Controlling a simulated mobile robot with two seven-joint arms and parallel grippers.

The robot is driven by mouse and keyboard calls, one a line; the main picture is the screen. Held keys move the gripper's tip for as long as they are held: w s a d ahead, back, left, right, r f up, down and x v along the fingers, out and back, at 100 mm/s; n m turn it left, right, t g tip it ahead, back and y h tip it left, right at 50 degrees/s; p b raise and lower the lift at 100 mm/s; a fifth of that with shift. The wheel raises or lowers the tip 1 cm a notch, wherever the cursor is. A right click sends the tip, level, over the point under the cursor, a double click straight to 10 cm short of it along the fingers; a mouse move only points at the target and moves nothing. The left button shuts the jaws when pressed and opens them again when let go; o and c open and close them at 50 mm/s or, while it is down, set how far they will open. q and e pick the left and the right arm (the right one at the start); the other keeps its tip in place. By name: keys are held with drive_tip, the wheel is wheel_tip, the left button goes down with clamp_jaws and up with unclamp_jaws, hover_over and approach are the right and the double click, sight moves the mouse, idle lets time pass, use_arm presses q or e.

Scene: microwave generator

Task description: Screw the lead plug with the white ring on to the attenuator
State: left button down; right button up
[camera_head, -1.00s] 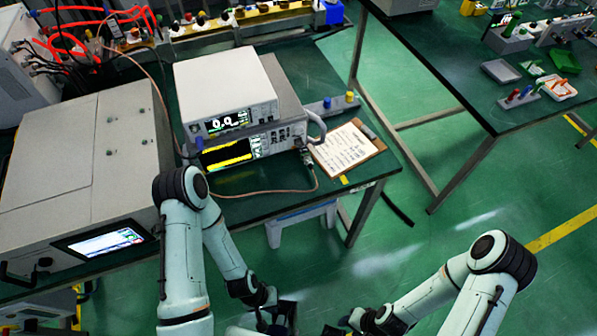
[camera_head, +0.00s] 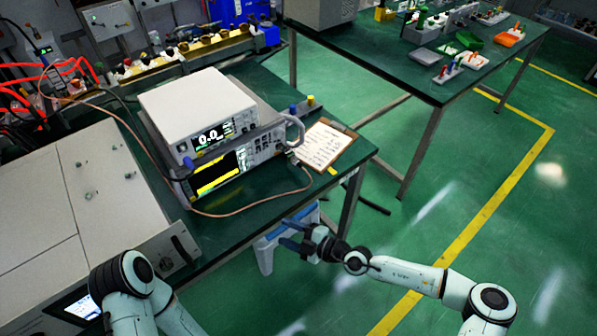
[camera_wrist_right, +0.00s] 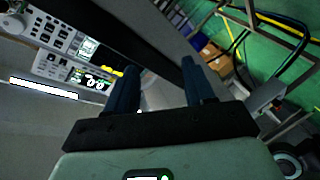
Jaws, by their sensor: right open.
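A copper-coloured lead (camera_head: 250,206) runs along the front of the green bench and bends up at its right end to the instrument front's lower right corner. A small metal connector (camera_head: 293,157) is there; I cannot make out a white ring, or tell plug from attenuator. My right gripper (camera_head: 286,234) is open and empty, in front of the bench's front edge and below the connector. Its two dark fingers stand apart in the right wrist view (camera_wrist_right: 160,66). My left arm shows at the lower left, but its gripper is out of view.
Two stacked instruments (camera_head: 195,105) stand on the bench (camera_head: 240,232). A clipboard (camera_head: 324,146) lies right of them. A large grey cabinet (camera_head: 60,205) fills the left. Green floor is free at the right.

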sight(302, 167)
drive_tip(key=w+d+r+m+t+h+b, duration=0.1)
drive_tip(key=w+d+r+m+t, duration=0.2)
drive_tip(key=w+d+m, duration=0.3)
drive_tip(key=w+d+r+m+t+h, duration=0.2)
drive_tip(key=w+d+r+m+t, duration=0.15)
drive_tip(key=d+m, duration=0.3)
drive_tip(key=shift+m, duration=0.45)
drive_tip(key=x, duration=0.8)
drive_tip(key=a+b+x, duration=0.1)
drive_tip(key=x, duration=0.3)
drive_tip(key=shift+s+f, duration=0.1)
drive_tip(key=shift+s, duration=0.15)
drive_tip(key=shift+w+a, duration=0.45)
drive_tip(key=shift+w, duration=0.15)
clamp_jaws()
